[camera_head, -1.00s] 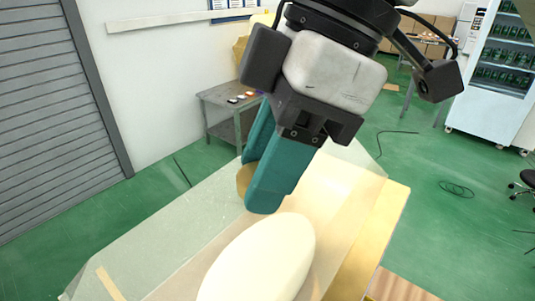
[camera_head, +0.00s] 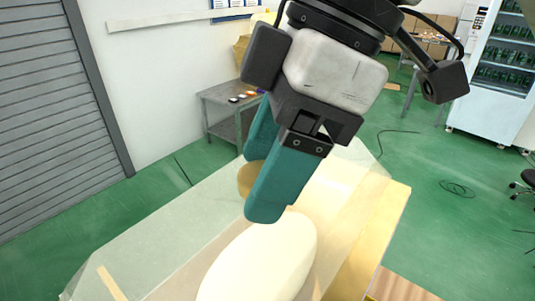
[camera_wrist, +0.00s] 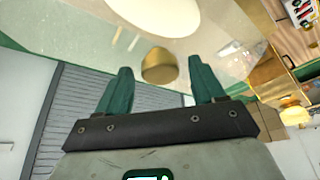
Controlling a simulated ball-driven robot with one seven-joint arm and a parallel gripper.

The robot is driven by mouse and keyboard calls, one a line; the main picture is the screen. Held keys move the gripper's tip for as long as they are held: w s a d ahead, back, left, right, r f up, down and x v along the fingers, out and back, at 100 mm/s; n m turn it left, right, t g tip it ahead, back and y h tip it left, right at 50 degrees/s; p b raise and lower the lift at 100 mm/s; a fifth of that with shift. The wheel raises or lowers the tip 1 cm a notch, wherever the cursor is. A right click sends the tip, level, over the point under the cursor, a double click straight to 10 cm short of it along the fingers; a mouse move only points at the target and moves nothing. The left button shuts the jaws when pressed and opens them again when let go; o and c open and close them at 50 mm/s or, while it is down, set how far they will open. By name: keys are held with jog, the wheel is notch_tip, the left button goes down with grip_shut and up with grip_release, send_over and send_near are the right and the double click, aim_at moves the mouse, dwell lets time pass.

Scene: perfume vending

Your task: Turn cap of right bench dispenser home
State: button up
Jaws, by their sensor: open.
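A gold cap (camera_wrist: 159,66) shows in the wrist view, beyond and between the fingertips of my gripper (camera_wrist: 161,80). In the head view the same gold cap (camera_head: 247,180) shows partly, mostly hidden behind the teal fingers of my gripper (camera_head: 256,185). The fingers are apart, with the cap in the gap; I cannot tell whether either finger touches it. A large pale rounded body (camera_head: 262,262) is just in front of the fingers in the head view. It is also at the top of the wrist view (camera_wrist: 166,15).
A translucent pale bench top (camera_head: 150,245) spreads around the cap. A grey side table (camera_head: 222,118) with small items stands by the wall. A vending machine (camera_head: 500,70) is at the far right. Cables (camera_head: 456,188) lie on the green floor.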

jog(key=b+v, duration=0.1)
jog(key=v, duration=0.9)
jog(key=shift+r, duration=0.35)
jog(key=shift+d, duration=0.15)
